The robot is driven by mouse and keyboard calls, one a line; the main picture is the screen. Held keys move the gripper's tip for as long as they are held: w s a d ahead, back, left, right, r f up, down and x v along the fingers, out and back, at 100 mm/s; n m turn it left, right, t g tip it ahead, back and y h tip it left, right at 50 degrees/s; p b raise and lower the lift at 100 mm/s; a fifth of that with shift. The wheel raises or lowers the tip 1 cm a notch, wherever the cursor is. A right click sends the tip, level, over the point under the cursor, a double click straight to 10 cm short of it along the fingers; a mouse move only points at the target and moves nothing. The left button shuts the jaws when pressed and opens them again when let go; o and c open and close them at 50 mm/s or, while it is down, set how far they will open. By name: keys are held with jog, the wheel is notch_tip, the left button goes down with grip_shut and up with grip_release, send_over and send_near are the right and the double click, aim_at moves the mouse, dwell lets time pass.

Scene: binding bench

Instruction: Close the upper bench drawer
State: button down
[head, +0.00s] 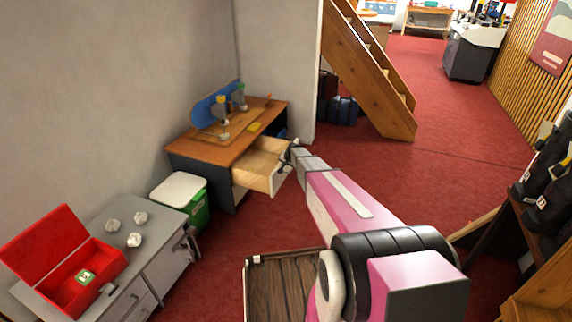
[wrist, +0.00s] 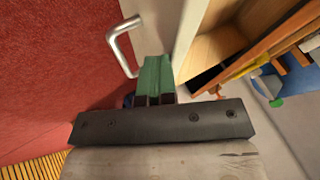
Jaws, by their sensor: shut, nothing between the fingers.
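The binding bench (head: 215,152) has a wooden top and dark sides and stands against the wall. Its upper drawer (head: 258,162) is pulled out, with a pale wooden inside that looks empty. In the wrist view the white drawer front (wrist: 163,22) carries a metal bar handle (wrist: 118,45), and the open drawer inside lies to the right. My gripper (head: 291,152) is at the drawer front's far end. Its green fingers (wrist: 155,72) are shut and empty, beside the handle and overlapping the front in view. I cannot tell whether they touch it.
A green bin with a white lid (head: 180,188) stands left of the drawer. A grey cabinet (head: 158,262) with an open red box (head: 72,285) is at lower left. Wooden stairs (head: 370,70) rise behind.

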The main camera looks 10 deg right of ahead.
jog(key=w+a, duration=0.5)
jog(key=a, duration=0.4)
jog(key=w+a, duration=0.6)
jog(key=a, duration=0.4)
jog(key=shift+w+a, duration=0.15)
jog(key=shift+a, duration=0.05)
